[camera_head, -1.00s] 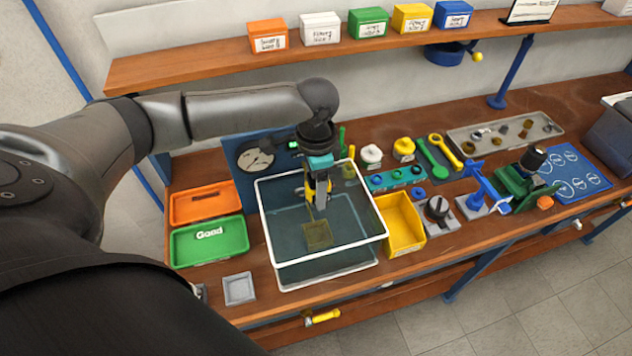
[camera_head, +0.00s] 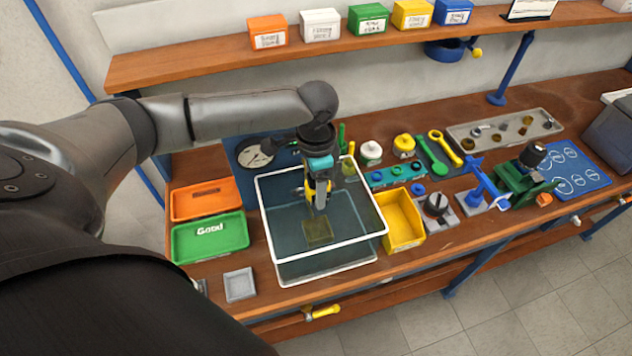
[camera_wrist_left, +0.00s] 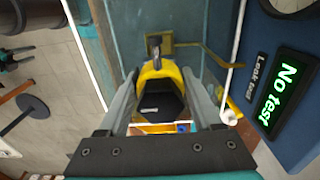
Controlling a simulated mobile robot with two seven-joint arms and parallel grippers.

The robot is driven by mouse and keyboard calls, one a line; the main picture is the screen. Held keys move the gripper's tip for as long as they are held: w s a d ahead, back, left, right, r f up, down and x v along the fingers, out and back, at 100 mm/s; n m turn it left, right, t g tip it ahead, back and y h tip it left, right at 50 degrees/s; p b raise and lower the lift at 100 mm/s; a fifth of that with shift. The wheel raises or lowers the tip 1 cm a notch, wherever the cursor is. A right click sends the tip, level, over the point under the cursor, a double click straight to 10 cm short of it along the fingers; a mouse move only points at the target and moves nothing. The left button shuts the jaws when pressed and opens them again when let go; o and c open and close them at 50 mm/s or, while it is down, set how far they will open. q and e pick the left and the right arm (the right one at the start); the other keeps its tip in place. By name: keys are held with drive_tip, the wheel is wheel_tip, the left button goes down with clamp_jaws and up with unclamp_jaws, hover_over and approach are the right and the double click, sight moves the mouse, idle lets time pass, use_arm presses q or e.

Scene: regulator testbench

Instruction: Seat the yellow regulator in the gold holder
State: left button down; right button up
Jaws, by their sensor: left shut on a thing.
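My left gripper (camera_head: 318,201) points down inside the white-rimmed clear tank (camera_head: 266,214). In the left wrist view the gripper (camera_wrist_left: 166,100) is shut on the yellow regulator (camera_wrist_left: 157,74), which has a black face and a metal stem. The gold holder (camera_head: 318,233) is a square piece low in the tank, just below and in front of the gripper. The holder also shows in the wrist view (camera_wrist_left: 186,38), beyond the regulator's stem, and the regulator looks apart from it. The regulator is mostly hidden by the gripper in the head view. My right gripper is not in view.
A green "Good" tray (camera_head: 209,239) and an orange tray (camera_head: 203,201) lie left of the tank. A yellow bin (camera_head: 402,220) stands close on its right. A leak-test panel reading "No test" (camera_wrist_left: 289,91) is beside the tank. The tank's rim surrounds the gripper.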

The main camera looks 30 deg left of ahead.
use_arm(q)
wheel_tip(320, 180, down, 8)
idle(7.6)
